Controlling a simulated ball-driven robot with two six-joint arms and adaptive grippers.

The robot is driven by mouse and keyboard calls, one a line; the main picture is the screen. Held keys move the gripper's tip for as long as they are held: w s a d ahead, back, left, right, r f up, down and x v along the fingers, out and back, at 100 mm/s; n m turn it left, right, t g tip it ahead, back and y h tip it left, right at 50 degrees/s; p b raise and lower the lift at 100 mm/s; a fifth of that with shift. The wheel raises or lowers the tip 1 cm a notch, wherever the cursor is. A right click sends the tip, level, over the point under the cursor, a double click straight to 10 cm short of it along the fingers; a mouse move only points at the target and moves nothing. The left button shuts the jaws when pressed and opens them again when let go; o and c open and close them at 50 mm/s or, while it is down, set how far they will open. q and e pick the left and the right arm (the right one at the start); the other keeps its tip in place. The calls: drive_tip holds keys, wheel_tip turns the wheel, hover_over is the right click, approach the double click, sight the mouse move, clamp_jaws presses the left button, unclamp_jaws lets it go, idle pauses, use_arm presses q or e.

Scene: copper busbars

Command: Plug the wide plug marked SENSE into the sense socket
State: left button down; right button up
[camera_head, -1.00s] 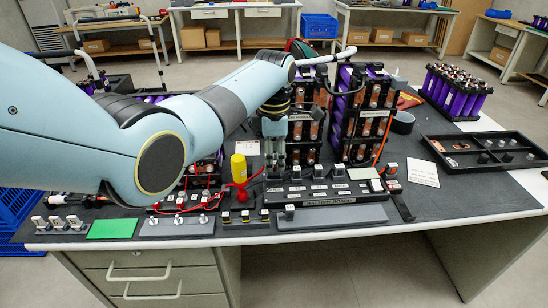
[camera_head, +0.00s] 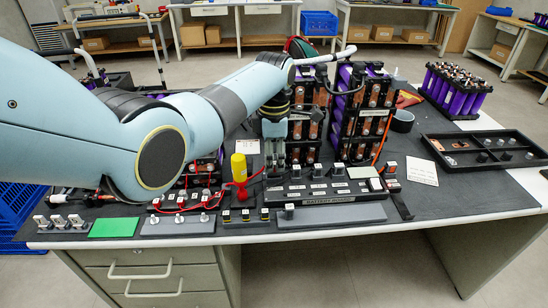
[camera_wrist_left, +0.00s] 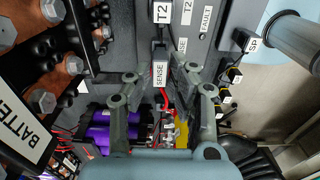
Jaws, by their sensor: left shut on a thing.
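In the left wrist view, the dark plug with a white SENSE label (camera_wrist_left: 159,73) sits between the fingers of my left gripper (camera_wrist_left: 162,76), which is shut on it. A red wire runs from the plug. The black battery board (camera_wrist_left: 203,62) is right in front of it, with a partly covered label ending in SE beside the plug. The sense socket itself is hidden, and I cannot tell whether the plug touches it. In the head view my left gripper (camera_head: 274,158) points down at the left end of the board (camera_head: 350,198). My right gripper is not in view.
Plugs marked T2 (camera_wrist_left: 160,12) and SP (camera_wrist_left: 253,43) are close by. A yellow-handled tool (camera_head: 239,168) stands left of the gripper. Tall battery modules (camera_head: 359,120) rise behind the board. A black parts tray (camera_head: 484,152) lies at the right.

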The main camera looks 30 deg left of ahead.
sight(274, 163)
use_arm(q)
drive_tip(key=shift+f+b, duration=0.35)
drive_tip(key=shift+f, duration=0.35)
drive_tip(key=shift+f, duration=0.1)
drive_tip(key=c, duration=1.1)
unclamp_jaws()
wheel_tip(274, 163, up, 6)
drive_tip(key=p, duration=0.7)
